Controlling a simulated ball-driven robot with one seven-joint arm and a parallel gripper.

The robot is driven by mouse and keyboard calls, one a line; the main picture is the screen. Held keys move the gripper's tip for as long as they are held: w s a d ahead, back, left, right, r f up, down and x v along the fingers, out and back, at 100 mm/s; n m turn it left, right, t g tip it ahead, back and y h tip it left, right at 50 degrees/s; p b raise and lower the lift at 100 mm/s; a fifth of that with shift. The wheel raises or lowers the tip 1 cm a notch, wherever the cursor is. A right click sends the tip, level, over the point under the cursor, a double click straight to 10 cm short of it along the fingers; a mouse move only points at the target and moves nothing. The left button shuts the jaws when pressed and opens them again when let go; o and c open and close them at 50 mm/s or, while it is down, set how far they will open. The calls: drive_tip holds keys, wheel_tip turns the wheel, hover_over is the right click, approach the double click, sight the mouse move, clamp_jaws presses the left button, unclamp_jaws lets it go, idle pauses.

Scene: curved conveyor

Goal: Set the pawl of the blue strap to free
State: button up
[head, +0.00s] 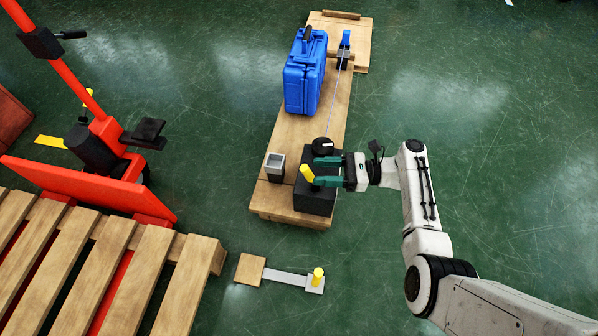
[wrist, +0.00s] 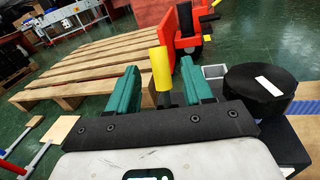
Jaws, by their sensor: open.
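A yellow handle (head: 307,172) on a dark stem stands on a black block (head: 318,199) at the near end of a wooden bench, leaning left in the head view. A black drum (head: 322,146) with a white mark sits behind it. A thin blue strap (head: 332,108) runs from the drum area to a blue-topped device (head: 344,50) at the far end. My gripper (head: 316,171) is open, its green fingers either side of the handle. In the wrist view the handle (wrist: 161,68) stands between the fingers, with gaps visible. The pawl itself cannot be made out.
A blue case (head: 305,78) stands on the bench (head: 268,196). A grey square cup (head: 275,165) is left of the block. A second yellow knob (head: 318,275) stands on a low bar in front. A pallet (head: 110,262) and red machine (head: 100,180) are left.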

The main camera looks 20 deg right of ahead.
sight(311, 172)
drive_tip(key=shift+b+x, duration=0.7)
drive_tip(key=shift+x, duration=2.5)
drive_tip(key=shift+c, duration=0.5)
clamp_jaws()
